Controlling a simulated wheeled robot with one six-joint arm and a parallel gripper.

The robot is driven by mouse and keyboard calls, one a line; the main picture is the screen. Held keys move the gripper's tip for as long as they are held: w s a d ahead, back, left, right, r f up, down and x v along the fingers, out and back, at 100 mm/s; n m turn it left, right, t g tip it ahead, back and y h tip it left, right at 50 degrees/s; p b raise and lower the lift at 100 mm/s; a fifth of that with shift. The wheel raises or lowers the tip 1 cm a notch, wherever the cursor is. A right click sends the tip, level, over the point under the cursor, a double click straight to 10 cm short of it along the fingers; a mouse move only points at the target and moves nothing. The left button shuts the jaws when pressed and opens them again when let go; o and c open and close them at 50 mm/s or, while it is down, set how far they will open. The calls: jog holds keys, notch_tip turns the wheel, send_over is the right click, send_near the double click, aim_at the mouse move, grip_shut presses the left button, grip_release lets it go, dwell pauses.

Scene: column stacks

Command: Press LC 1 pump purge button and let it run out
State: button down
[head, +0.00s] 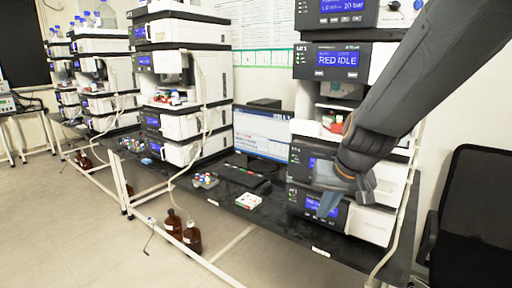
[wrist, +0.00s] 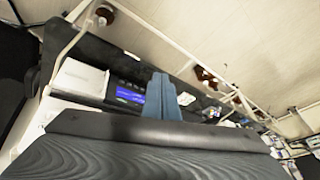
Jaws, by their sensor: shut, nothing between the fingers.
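The near right instrument stack (head: 345,95) has several modules with dark fronts and blue screens. A middle module's screen (head: 338,60) reads "RED IDLE"; the small label beside it looks like LC 1. The top module's screen (head: 342,5) is partly cut off and reads about 20 bar. My gripper (head: 327,208) is shut and empty, its blue-grey fingers pointing down before the lowest module's screen (head: 313,205). I cannot tell whether they touch the front. The wrist view shows the shut fingers (wrist: 161,80) beside a lit blue screen (wrist: 130,95). I cannot make out the purge button.
A monitor (head: 262,135) and keyboard (head: 243,172) stand left of the stack on the dark bench. A white tray (head: 248,201) and a vial rack (head: 205,180) lie near its edge. Brown bottles (head: 192,237) stand on the floor. A black chair (head: 475,200) is at right.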

jog(key=s+d+f+n+g+h, duration=0.1)
jog(key=s+d+f+g, duration=0.1)
jog(key=s+f, duration=0.7)
jog(key=s+g, duration=0.1)
jog(key=s, duration=0.3)
jog(key=shift+s+f+g, duration=0.15)
jog(key=shift+g, duration=0.15)
dwell(2.2)
